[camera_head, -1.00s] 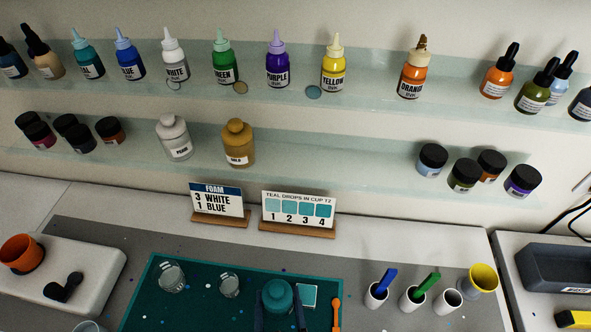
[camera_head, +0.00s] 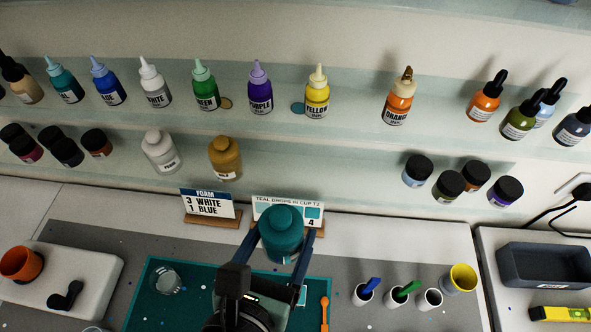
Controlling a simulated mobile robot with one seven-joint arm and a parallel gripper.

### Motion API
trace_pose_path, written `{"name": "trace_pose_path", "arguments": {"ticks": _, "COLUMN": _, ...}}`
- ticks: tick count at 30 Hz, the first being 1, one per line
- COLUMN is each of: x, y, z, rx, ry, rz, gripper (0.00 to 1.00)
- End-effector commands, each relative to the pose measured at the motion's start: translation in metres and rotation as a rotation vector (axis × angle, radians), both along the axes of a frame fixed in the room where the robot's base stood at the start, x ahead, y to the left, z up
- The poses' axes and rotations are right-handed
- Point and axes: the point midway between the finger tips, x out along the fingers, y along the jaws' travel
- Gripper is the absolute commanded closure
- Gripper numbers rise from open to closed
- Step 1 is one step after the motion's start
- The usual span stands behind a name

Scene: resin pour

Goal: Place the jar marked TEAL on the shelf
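A teal jar with a teal lid (camera_head: 284,219) is held upright between the two dark blue fingers of my gripper (camera_head: 279,243). The gripper is shut on its sides, above the back of the teal mat (camera_head: 144,292). No marking on the jar can be read from here. The lower glass shelf (camera_head: 325,168) runs along the wall behind it, with a wide bare stretch right of the gold jar (camera_head: 225,158). The upper glass shelf (camera_head: 355,98) holds a row of dropper bottles, including a teal one (camera_head: 66,85).
The FOAM card (camera_head: 208,203) and the teal drops card (camera_head: 262,207) stand behind the jar, the second partly hidden by it. A pearl jar (camera_head: 160,152) is left of the gold one. Several dark-lidded jars (camera_head: 449,186) fill the shelf's right part. White cups (camera_head: 364,294) stand at right.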

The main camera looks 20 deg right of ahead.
Motion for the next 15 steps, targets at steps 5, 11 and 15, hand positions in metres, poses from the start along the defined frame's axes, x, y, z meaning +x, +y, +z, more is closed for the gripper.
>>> {"name": "trace_pose_path", "arguments": {"ticks": 5, "x": 0.045, "y": -0.02, "z": 0.006, "rx": -0.003, "ry": -0.004, "rz": -0.004, "gripper": 1.0}}
{"name": "trace_pose_path", "arguments": {"ticks": 11, "x": 0.094, "y": -0.04, "z": 0.006, "rx": -0.002, "ry": -0.002, "rz": -0.002, "gripper": 1.0}}
{"name": "trace_pose_path", "arguments": {"ticks": 15, "x": 0.126, "y": -0.053, "z": 0.005, "rx": -0.001, "ry": -0.003, "rz": -0.001, "gripper": 1.0}}
